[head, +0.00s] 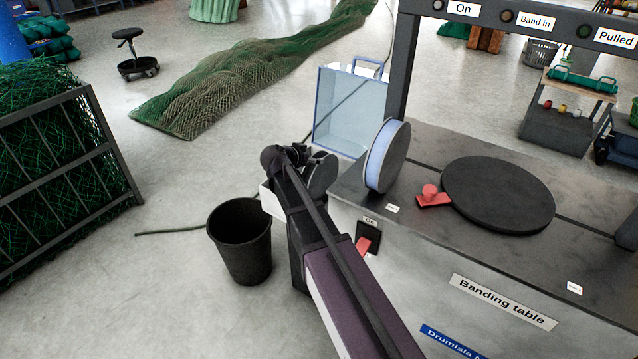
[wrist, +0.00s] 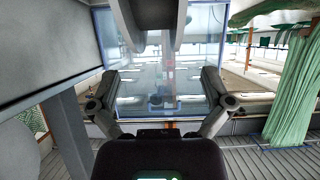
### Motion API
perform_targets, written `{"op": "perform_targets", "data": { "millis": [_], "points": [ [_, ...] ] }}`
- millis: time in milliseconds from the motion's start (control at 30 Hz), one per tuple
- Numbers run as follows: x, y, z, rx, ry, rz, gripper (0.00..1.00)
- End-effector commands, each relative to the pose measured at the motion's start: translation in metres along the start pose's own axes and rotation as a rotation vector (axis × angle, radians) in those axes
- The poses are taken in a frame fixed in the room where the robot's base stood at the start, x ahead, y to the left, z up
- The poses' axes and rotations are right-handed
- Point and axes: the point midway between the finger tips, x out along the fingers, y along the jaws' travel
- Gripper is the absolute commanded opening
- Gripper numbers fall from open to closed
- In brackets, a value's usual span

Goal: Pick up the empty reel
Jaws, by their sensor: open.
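A dark grey disc-shaped reel (head: 322,174) shows at the left end of the banding table, partly hidden behind my gripper in the head view. In the wrist view two grey flanges with a bare gap between them, apparently this empty reel (wrist: 179,22), hang at the top, ahead of the fingers. My gripper (head: 298,157) is open, its fingers spread apart in the wrist view (wrist: 160,75) with nothing between their tips. I cannot tell the exact gap to the reel. A second reel, wound with light blue band (head: 378,160), stands upright on the table to the right.
The banding table (head: 440,150) carries a black turntable (head: 498,193) and a red lever (head: 433,198). A clear blue-edged bin (head: 345,115) stands behind. A black bucket (head: 242,245) is left of my arm. A green net (head: 215,95) lies on the floor; open floor surrounds it.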

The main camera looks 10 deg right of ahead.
Motion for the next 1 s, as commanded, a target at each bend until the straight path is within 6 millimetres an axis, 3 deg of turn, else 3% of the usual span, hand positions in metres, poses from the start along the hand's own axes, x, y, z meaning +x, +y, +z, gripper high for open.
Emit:
{"op": "perform_targets", "data": {
  "millis": [200,667,1000],
  "points": [
    [0.017,0.000,0.001,0.001,0.000,0.000,1.00],
    [0.020,0.000,0.001,0.000,0.000,0.000,1.00],
    [0.048,0.002,0.008,0.000,0.000,0.001,1.00]
  ]
}}
